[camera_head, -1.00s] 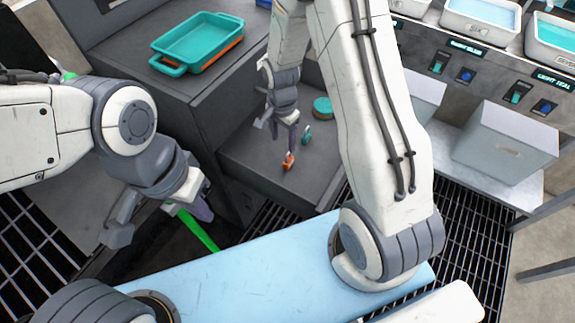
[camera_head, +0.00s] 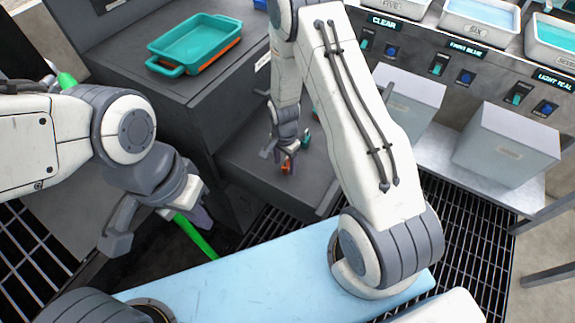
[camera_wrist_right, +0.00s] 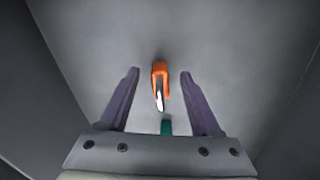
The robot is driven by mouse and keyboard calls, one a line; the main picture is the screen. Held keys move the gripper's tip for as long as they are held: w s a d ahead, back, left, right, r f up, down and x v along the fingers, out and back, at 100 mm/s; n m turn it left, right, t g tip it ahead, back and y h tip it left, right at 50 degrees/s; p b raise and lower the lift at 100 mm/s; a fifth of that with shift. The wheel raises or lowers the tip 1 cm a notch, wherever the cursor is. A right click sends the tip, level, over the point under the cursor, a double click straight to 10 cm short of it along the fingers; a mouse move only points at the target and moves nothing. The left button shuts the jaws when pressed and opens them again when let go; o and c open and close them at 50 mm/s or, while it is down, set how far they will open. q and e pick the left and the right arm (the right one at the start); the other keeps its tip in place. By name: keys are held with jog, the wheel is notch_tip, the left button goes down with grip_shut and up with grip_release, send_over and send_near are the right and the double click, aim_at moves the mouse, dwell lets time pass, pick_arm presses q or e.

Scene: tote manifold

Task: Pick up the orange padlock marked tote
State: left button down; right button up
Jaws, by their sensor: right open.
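The orange padlock (camera_head: 286,168) lies on the grey lower surface (camera_head: 250,165). In the right wrist view the orange padlock (camera_wrist_right: 160,72) shows between the fingertips, with a gap on each side. My right gripper (camera_wrist_right: 160,74) is open and points down at it; in the head view my right gripper (camera_head: 290,157) partly hides the padlock. I cannot read any marking on it. My left gripper (camera_head: 199,212) hangs at the lower left, far from the padlock; its finger opening is not clear.
A teal padlock-like item (camera_head: 306,138) stands close behind the orange padlock; its teal part (camera_wrist_right: 166,128) shows in the wrist view. A teal tray (camera_head: 195,42) sits on the higher dark cabinet. Grey bins (camera_head: 506,145) stand at the right. A green strip (camera_head: 195,236) is near my left gripper.

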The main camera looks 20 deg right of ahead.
grip_shut()
jog(key=shift+r, duration=0.15)
